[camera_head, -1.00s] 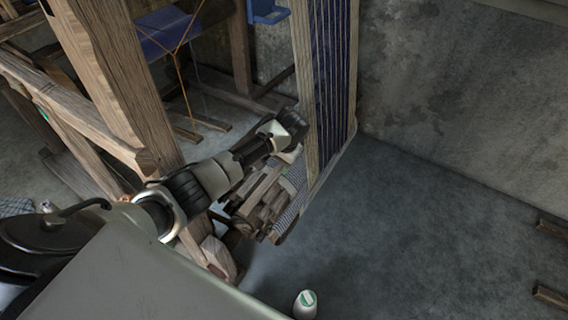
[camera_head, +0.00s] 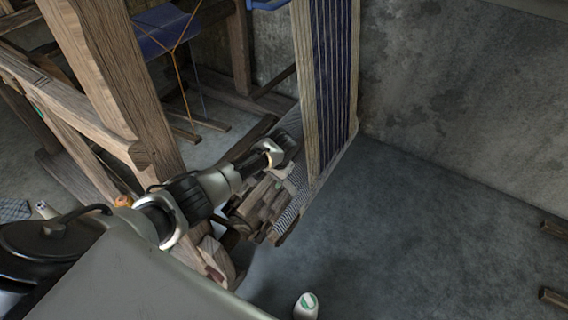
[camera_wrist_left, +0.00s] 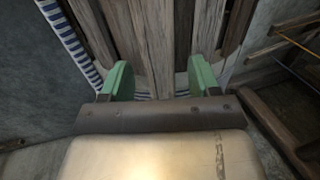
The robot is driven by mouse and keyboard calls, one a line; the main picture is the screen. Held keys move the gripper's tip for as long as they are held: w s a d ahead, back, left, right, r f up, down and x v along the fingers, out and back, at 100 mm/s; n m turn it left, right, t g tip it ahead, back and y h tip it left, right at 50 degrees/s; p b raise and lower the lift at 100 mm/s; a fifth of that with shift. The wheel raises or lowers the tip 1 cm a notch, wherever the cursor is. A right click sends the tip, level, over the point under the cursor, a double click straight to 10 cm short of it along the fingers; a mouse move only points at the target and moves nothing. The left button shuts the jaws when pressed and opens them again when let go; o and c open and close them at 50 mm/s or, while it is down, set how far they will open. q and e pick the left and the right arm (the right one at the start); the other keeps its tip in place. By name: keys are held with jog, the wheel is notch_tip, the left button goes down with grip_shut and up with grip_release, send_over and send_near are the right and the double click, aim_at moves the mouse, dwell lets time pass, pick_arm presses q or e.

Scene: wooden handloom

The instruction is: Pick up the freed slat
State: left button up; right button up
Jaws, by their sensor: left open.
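My left gripper (camera_head: 286,150) reaches in over a pile of wooden slats (camera_head: 262,205) at the foot of the striped cloth. In the left wrist view its two green fingers (camera_wrist_left: 160,78) are apart. Grey-brown wooden slats (camera_wrist_left: 155,35) lie lengthwise ahead of and between the fingers. I cannot tell which slat is the freed one, or whether a finger touches any. Nothing is visibly held. My right gripper is not in view.
The blue striped cloth (camera_head: 332,80) hangs to the right of the slats. A thick wooden post (camera_head: 110,80) of the loom stands at left.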

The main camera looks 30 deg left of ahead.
pick_arm(q)
jog(key=c, duration=1)
jog(key=shift+c, duration=0.2)
